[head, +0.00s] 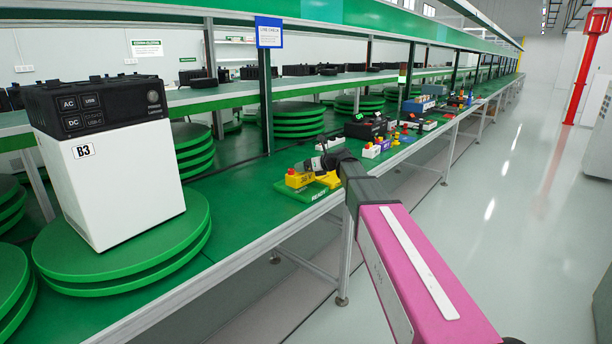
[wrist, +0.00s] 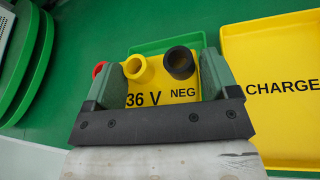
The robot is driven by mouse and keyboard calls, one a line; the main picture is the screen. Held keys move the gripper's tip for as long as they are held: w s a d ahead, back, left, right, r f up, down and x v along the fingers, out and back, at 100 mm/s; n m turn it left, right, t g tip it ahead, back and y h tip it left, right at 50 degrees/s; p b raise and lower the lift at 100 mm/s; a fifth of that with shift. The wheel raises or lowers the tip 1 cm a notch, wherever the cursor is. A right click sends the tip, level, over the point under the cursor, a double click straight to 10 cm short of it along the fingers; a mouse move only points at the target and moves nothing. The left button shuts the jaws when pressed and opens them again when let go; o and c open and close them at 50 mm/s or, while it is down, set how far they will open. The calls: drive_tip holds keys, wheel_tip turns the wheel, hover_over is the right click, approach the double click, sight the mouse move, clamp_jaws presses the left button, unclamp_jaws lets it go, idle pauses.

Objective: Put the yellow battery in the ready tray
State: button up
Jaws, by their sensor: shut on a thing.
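The yellow battery (wrist: 165,92) is marked "36 V NEG" and has red, yellow and black terminals on top. My gripper (wrist: 158,88) is shut on it, with one green finger on each side. The ready tray (wrist: 150,47) is bright green and shows behind and around the battery in the wrist view. In the head view the battery (head: 298,179) is at the green tray (head: 308,196), near the bench's front edge, partly hidden by my arm. I cannot tell whether the battery touches the tray floor.
A yellow tray (wrist: 285,120) marked "CHARGE" lies close on the right in the wrist view. A white unit marked B3 (head: 110,190) stands on a green turntable (head: 130,262) at the left. Red and white items (head: 371,150) stand farther along the bench.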

sight(306, 174)
drive_tip(key=shift+f, duration=1.6)
drive_tip(key=o, duration=1.6)
drive_tip(key=shift+f, duration=0.1)
drive_tip(key=shift+o, duration=0.2)
